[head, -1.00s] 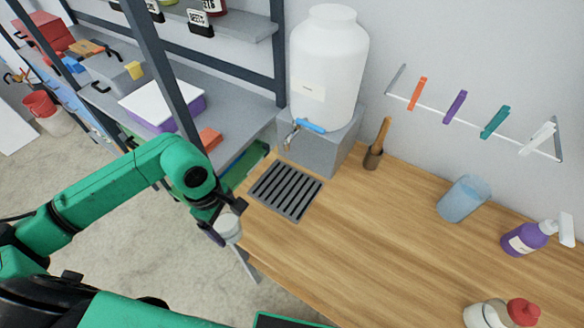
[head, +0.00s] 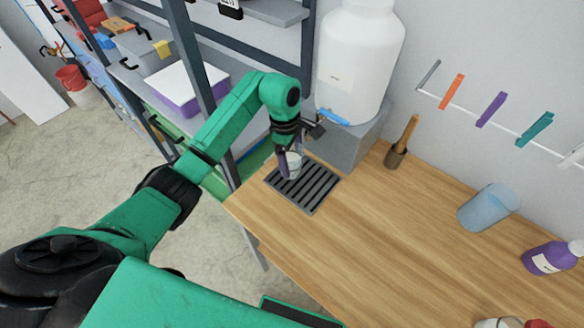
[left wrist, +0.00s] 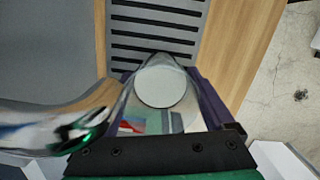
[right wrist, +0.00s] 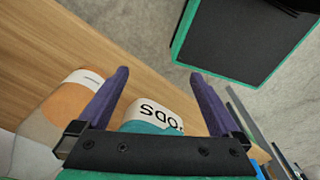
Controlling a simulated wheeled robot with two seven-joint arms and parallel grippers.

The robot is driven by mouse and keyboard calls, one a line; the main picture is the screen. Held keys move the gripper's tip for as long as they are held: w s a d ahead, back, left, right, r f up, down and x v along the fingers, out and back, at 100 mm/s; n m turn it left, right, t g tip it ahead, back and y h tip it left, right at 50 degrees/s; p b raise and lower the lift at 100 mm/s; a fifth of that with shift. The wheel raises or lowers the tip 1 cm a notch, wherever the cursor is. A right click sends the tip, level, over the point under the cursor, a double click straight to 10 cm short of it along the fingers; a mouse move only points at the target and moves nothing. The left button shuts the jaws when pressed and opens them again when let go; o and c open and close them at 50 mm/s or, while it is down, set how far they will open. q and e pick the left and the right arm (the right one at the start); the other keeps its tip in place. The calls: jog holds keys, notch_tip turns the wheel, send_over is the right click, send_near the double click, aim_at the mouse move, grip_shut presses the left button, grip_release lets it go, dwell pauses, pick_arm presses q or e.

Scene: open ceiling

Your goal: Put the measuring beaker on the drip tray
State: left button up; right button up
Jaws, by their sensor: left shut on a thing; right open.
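The tray is a dark slatted grate on the wooden counter. In the left wrist view the beaker (left wrist: 165,88) sits between the purple fingers, its pale round face towards the camera, with the tray slats (left wrist: 150,40) just beyond. I cannot tell whether it touches the tray. My right gripper (right wrist: 160,95) is open and empty in the right wrist view.
A white water tank (head: 358,65) with a tap stands on a grey block (head: 352,145) right behind the tray. The counter's middle (head: 390,240) is clear.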

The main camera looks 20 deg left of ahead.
pick_arm(q)
notch_tip(320, 180, down, 3)
jog(key=shift+s+f+b, duration=0.1)
jog(key=shift+b, duration=0.55)
jog(key=shift+f, duration=0.1)
jog(key=o, duration=1.3)
jog(key=shift+c, duration=0.2)
jog(key=shift+r+p, duration=0.3)
jog(key=shift+r, duration=0.05)
notch_tip(320, 180, up, 7)
jog(key=p, duration=0.4)
jog(key=shift+a, duration=0.45)
jog(key=shift+r, duration=0.1)
